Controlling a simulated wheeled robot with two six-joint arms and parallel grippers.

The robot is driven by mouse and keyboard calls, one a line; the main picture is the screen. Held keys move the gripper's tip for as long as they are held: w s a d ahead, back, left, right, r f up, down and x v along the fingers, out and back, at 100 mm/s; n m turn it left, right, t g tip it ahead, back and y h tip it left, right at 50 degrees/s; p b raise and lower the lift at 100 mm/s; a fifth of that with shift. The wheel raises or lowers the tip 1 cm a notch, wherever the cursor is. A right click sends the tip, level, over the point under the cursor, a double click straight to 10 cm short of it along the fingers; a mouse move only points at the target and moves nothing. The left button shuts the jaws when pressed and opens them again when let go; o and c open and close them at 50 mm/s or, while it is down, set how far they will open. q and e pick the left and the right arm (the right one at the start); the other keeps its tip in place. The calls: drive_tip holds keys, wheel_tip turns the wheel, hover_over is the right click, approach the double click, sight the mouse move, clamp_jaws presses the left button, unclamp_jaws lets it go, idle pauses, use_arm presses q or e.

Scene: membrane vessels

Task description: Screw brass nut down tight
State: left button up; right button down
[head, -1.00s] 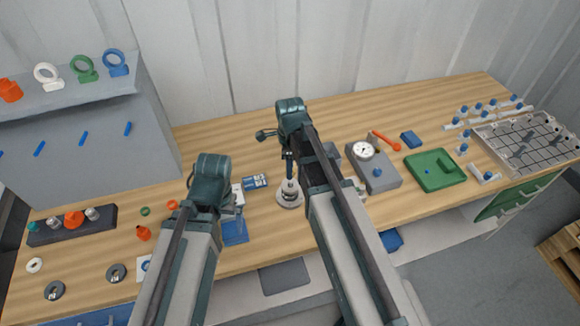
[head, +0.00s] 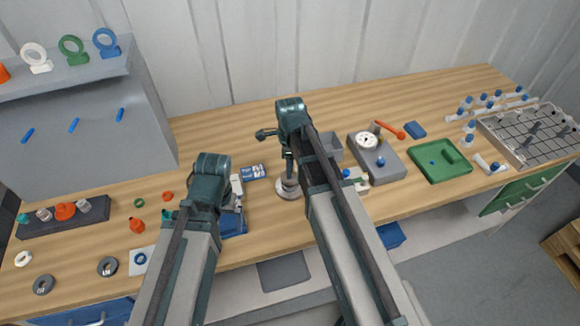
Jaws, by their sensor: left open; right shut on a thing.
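A round silver-grey vessel (head: 289,193) stands on the bench in the middle of the head view. My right gripper (head: 290,174) points down over its top and is shut on a small part there. I take this part for the brass nut, but the fingers hide it and I cannot make out its colour or thread. My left gripper (head: 236,204) is open, left of the vessel and above a blue holder (head: 234,226). My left arm partly hides that holder.
A grey dial-gauge block (head: 393,166), a green tray (head: 455,172) and a gridded rack (head: 505,140) stand to the right. A dark block with fittings (head: 90,218) and loose rings lie left.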

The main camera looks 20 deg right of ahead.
drive_tip(key=shift+c, duration=2.2)
unclamp_jaws()
wheel_tip(320, 180, up, 14)
drive_tip(key=p, duration=1.4)
drive_tip(key=shift+f, duration=0.1)
